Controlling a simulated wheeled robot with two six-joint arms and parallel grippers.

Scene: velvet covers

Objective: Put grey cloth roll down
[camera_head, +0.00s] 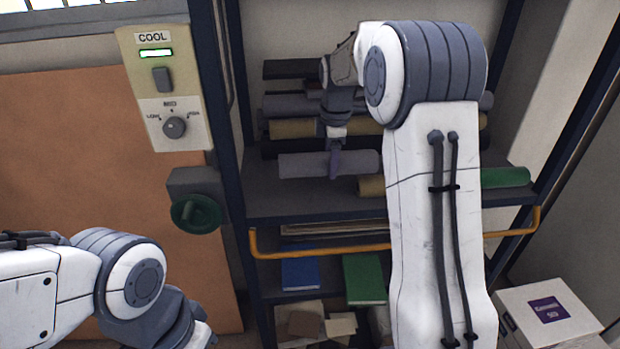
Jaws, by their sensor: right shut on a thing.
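The roll is about level. Whether its underside touches the shelf or hangs just above it, I cannot tell. My left arm shows at the lower left, in front of the orange-brown door; its gripper is outside the picture.
A tan roll (371,187) and a green roll (505,177) lie to the right, partly behind my right arm. More rolls are stacked behind. A yellow rail (320,251) crosses below the shelf. A control panel (165,90) and green knob (196,214) are left. A white box (548,310) stands lower right.

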